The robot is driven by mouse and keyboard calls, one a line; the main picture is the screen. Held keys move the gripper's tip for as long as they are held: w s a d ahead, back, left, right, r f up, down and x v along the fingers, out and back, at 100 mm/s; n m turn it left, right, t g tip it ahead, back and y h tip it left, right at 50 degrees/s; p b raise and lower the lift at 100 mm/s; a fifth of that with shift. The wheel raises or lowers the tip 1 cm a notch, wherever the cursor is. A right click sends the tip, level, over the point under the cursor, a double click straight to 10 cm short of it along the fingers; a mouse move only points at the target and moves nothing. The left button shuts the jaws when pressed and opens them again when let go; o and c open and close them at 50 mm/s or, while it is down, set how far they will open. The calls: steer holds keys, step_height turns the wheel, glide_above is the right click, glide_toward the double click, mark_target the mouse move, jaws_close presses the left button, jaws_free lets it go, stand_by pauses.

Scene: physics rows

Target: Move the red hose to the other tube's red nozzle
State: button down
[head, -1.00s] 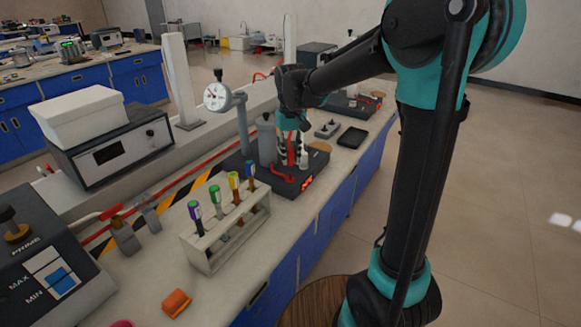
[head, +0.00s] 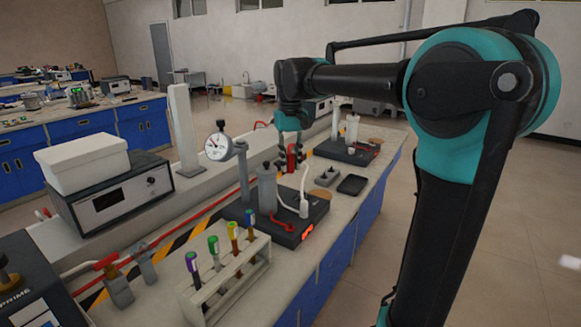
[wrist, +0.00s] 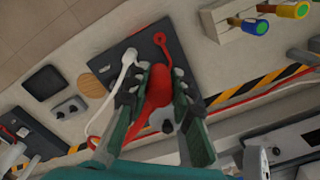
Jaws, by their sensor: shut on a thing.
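My gripper (head: 291,160) is shut on the red hose (wrist: 158,88), whose thick red end shows between the fingers (wrist: 157,105) in the wrist view. In the head view my gripper is raised behind the near device (head: 312,213), which has a grey tube (head: 267,188), a red nozzle (head: 282,224) and a white hose (head: 304,192). The far device (head: 343,153) stands further back with a pale tube (head: 352,129). Part of it shows at the lower left of the wrist view (wrist: 30,128). I cannot make out its red nozzle clearly.
A dial gauge (head: 217,147) stands left of the near tube. A test-tube rack (head: 226,282) is in front. A black tray (head: 352,185) and a small grey double block (head: 327,175) lie between the devices near the bench edge. A white post (head: 184,130) rises at the left.

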mark_target(291, 154)
steer(key=shift+r, duration=1.6)
